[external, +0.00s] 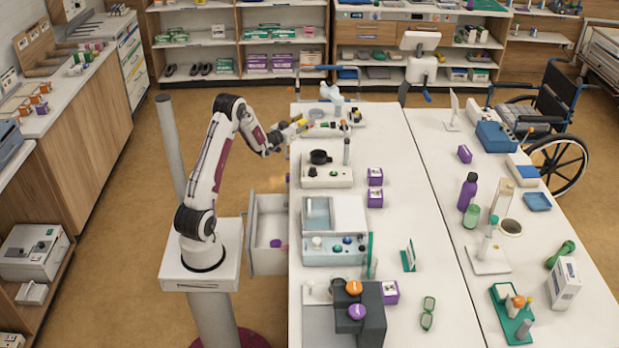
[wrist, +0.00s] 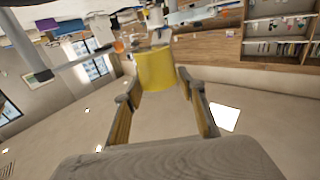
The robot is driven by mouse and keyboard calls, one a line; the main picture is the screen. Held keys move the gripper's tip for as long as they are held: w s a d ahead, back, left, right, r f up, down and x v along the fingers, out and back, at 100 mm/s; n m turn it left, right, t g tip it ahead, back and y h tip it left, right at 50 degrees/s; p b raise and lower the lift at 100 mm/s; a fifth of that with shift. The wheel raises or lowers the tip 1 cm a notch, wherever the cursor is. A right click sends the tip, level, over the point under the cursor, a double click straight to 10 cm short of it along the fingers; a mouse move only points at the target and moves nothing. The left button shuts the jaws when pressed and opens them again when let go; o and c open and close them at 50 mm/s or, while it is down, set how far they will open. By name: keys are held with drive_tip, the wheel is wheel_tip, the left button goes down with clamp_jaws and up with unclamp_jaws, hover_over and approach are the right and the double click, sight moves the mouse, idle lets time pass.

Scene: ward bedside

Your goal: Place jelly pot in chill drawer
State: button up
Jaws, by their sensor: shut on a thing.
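My gripper (external: 297,127) is at the far left part of the long white table, beside several small items there. In the wrist view its two fingers (wrist: 158,92) are closed on a yellow cylindrical pot (wrist: 156,68), which appears to be the jelly pot. In the external view the pot is too small to make out clearly at the fingertips. A grey-white drawer (external: 254,240) stands pulled out from the table's left side, between my base and the table. A small purple thing (external: 276,243) lies inside it.
A unit with a blue-green front (external: 335,251) stands on the table by the drawer. A white device with a black ring (external: 326,173) is behind it. A dark stand with orange and purple round tops (external: 360,312) is in front.

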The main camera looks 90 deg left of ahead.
drive_tip(key=s+d+r+m+t+h, duration=0.1)
drive_tip(key=d+r+t+h, duration=0.1)
drive_tip(key=d+r, duration=2.3)
drive_tip(key=d, duration=0.5)
drive_tip(key=shift+s+r+m, duration=0.25)
drive_tip(key=shift+r+m, duration=0.15)
drive_tip(key=shift+s, duration=0.1)
drive_tip(key=w+d+m+t+h, duration=0.1)
drive_tip(key=w+d+h, duration=0.3)
drive_tip(key=d, duration=0.6)
drive_tip(key=w+d+m+t+h, duration=0.1)
drive_tip(key=w+d+m+h, duration=0.2)
drive_tip(key=d, duration=0.8)
drive_tip(key=w+d+m+t+h, duration=0.2)
drive_tip(key=w+d+m+h, duration=0.2)
drive_tip(key=d, duration=0.7)
drive_tip(key=shift+w+d+h, duration=0.2)
drive_tip(key=shift+w+h, duration=0.1)
drive_tip(key=shift+w, duration=0.15)
drive_tip(key=shift+a, duration=0.15)
